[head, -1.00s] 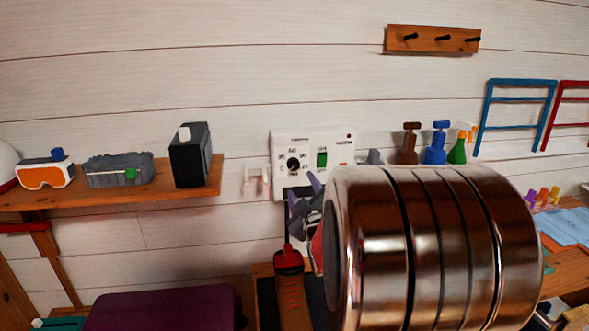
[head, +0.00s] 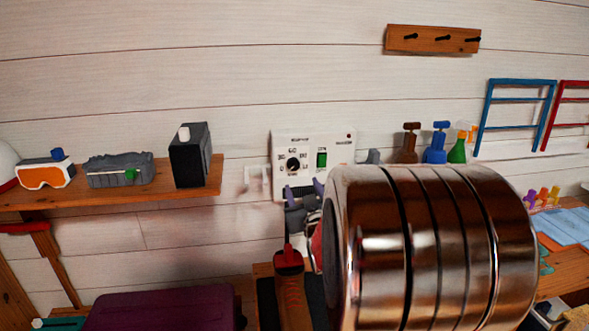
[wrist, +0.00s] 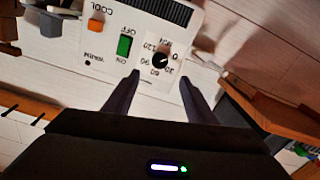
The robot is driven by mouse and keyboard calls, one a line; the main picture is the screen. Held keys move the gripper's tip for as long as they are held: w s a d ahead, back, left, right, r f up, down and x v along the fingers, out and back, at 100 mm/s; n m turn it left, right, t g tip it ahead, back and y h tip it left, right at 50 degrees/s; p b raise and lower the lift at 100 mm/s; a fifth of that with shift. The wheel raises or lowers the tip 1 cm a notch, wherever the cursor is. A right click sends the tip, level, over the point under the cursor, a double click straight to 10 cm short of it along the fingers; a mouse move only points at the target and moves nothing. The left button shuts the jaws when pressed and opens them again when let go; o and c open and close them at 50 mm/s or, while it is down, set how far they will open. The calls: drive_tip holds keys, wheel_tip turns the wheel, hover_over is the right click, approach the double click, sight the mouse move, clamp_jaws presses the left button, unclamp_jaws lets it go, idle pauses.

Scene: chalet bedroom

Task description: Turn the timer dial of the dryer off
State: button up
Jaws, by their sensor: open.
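The dryer's white control box (head: 345,150) is on the plank wall, left of centre in the head view. Its black timer dial (head: 293,164) sits in a ring of numbers, left of a green switch (head: 321,160). In the wrist view, which is upside down, the dial (wrist: 160,60) shows beyond my fingertips, roughly between them. The dial's exact setting is too small to read surely. My gripper (wrist: 160,78) is open and empty, apart from the dial. In the head view my gripper (head: 303,189) is at the box's lower edge, partly hidden by my arm.
A wooden shelf (head: 110,188) with goggles (head: 45,173) and a black box (head: 190,156) is to the left. Several spray bottles (head: 435,148) stand to the right. A red-topped boot (head: 291,290) is below the control box.

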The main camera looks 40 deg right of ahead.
sight(294, 166)
drive_tip(key=x, duration=1.3)
drive_tip(key=shift+w+d, duration=0.1)
drive_tip(key=shift+w, duration=0.15)
drive_tip(key=c, duration=1)
